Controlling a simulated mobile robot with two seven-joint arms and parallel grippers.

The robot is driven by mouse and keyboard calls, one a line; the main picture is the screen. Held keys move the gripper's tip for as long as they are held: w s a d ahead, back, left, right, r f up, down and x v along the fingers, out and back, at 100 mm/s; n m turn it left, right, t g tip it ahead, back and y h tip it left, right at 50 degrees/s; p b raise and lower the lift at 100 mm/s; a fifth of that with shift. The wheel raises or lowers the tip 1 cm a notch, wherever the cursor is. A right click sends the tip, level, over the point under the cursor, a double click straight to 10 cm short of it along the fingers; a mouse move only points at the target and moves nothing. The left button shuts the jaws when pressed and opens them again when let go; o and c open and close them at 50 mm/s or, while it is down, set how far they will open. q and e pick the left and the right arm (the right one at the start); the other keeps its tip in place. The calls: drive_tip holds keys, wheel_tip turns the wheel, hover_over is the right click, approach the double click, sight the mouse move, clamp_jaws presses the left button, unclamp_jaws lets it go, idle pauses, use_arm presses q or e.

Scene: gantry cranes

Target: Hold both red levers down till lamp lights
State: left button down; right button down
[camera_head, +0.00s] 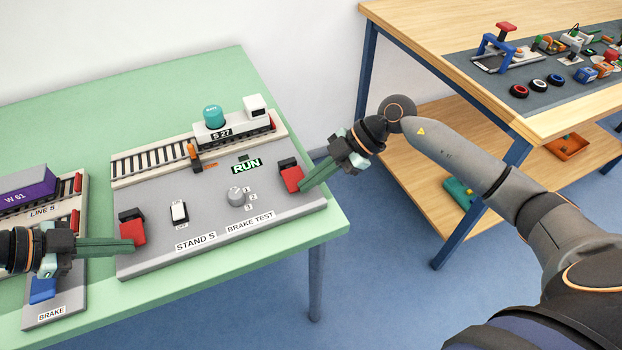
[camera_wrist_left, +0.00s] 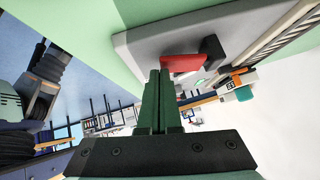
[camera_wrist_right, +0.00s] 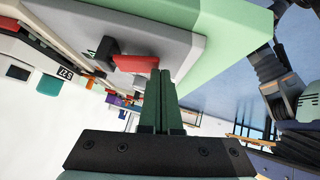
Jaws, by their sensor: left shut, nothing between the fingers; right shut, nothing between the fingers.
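The left red lever (camera_head: 132,231) sits at the left end of the grey STAND S panel (camera_head: 215,215). The right red lever (camera_head: 292,178) sits at its right end. My left gripper (camera_head: 131,247) is shut and empty, its tips at the front of the left lever, which also shows in the left wrist view (camera_wrist_left: 182,63). My right gripper (camera_head: 304,186) is shut and empty, its tips beside the right lever, also in the right wrist view (camera_wrist_right: 136,63). I cannot tell whether either lever is pressed. A RUN sign (camera_head: 246,166) shows pale letters. A teal dome (camera_head: 213,117) shows no clear glow.
Between the levers are a white switch (camera_head: 179,212) and a grey numbered knob (camera_head: 236,196). A white S 27 locomotive (camera_head: 235,127) stands on track behind. Another panel with a purple wagon (camera_head: 24,187) is at left. A wooden bench (camera_head: 420,60) stands at right.

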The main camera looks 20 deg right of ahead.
idle(0.8)
drive_tip(key=shift+r, duration=0.75)
drive_tip(key=shift+r, duration=0.25)
drive_tip(key=d+r, duration=0.7)
drive_tip(key=r, duration=0.3)
drive_tip(key=shift+r, duration=0.35)
